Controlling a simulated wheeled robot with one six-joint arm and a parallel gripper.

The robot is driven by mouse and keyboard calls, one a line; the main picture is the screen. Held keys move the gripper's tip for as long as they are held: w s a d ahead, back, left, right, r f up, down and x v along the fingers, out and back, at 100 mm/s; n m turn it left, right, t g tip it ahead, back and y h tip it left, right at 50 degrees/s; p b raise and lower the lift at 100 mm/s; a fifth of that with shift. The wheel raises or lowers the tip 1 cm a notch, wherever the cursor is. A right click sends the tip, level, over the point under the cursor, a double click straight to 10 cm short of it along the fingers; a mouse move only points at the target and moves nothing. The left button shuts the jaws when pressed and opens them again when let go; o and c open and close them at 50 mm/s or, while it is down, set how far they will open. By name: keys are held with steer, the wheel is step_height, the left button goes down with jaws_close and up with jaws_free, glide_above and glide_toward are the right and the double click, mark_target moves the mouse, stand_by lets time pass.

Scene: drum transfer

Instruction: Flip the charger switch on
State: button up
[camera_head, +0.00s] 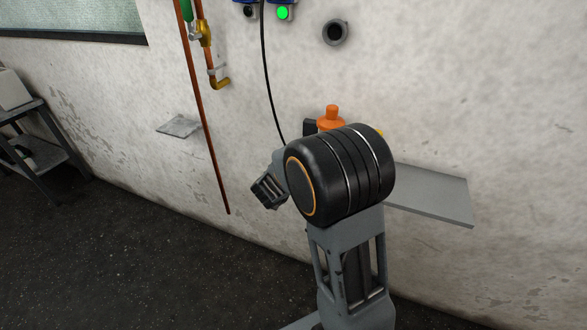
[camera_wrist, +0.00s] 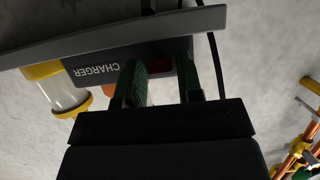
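The charger (camera_wrist: 97,72) is a grey box in the wrist view, with its white "CHARGER" label upside down. A dark red switch (camera_wrist: 160,65) shows on its face between my fingers. My gripper (camera_wrist: 160,97) is open, its two dark green fingers apart on either side of the switch. I cannot tell whether the fingers touch the box, or which way the switch is set. In the head view my arm hides most of the charger and the switch.
A grey wall shelf (camera_head: 435,196) runs right behind my arm. An orange knobbed part (camera_head: 331,119) stands behind my arm. A yellow-capped clear cylinder (camera_wrist: 60,92) is beside the charger. A black cable (camera_head: 268,80) hangs left, near copper pipes (camera_head: 205,120). A green light (camera_head: 283,13) glows above.

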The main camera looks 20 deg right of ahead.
steer(key=shift+o, duration=0.4)
steer(key=shift+a+r, duration=0.1)
steer(key=p+v, duration=0.1)
steer(key=v, duration=1.2)
steer(key=shift+s+a+p, duration=0.15)
steer(key=shift+s+p, duration=0.15)
steer(key=shift+p, duration=0.1)
